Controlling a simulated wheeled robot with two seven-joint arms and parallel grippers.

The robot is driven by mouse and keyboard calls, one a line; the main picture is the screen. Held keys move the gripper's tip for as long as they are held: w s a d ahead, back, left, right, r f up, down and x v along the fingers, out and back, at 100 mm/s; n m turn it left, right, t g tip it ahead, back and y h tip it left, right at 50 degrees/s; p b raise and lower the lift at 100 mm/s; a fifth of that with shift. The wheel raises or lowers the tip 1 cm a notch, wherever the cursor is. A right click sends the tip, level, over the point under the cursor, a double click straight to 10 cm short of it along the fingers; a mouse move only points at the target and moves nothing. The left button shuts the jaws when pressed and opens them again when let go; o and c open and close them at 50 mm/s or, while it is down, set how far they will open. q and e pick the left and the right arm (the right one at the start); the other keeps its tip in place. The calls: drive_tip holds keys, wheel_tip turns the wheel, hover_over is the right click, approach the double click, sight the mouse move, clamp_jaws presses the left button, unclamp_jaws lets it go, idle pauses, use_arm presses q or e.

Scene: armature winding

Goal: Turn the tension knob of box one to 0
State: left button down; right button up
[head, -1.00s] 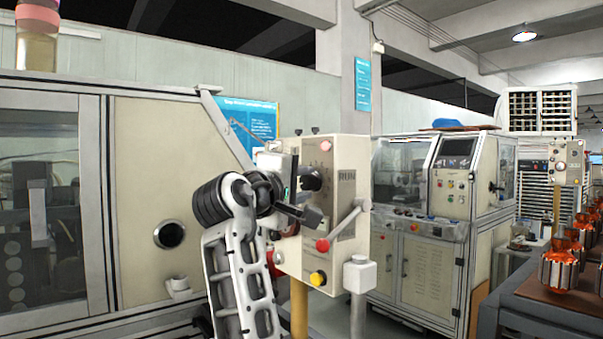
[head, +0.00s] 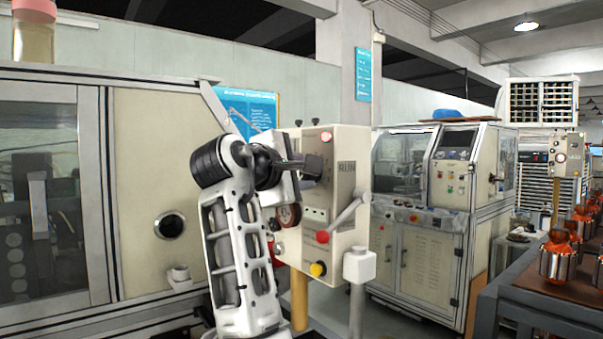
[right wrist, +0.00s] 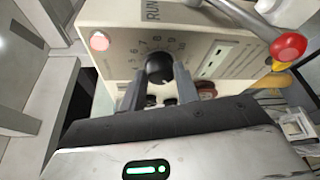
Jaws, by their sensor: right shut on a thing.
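The cream control box (head: 345,210), marked RUN, stands on a yellow post at the centre of the head view. Its black tension knob (right wrist: 158,66) shows in the right wrist view, below an arc of printed numbers, of which 4 to 10 are readable. My right gripper (head: 318,165) is at the box's upper front and hides the knob in the head view. In the right wrist view its two fingers (right wrist: 158,84) are shut on the knob, one on each side. I cannot read the knob's pointer. My left gripper is not in view.
A lever with a red ball (head: 322,237) and a yellow button (head: 317,269) are lower on the box. A pink button (right wrist: 99,41) is at its top corner. A similar box (head: 566,156) stands far right, beside a bench with copper-wound armatures (head: 558,262).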

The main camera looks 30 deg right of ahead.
drive_tip(key=o, duration=1)
drive_tip(key=shift+c, duration=0.2)
drive_tip(key=shift+a, duration=0.1)
use_arm(q)
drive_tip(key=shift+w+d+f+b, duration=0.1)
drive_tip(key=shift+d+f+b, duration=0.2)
drive_tip(key=shift+b, duration=0.6)
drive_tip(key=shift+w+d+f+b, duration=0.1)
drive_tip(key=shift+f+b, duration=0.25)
drive_tip(key=shift+b, duration=0.55)
use_arm(e)
drive_tip(key=v, duration=1.5)
drive_tip(key=shift+s+a, duration=0.25)
drive_tip(key=shift+a, duration=0.05)
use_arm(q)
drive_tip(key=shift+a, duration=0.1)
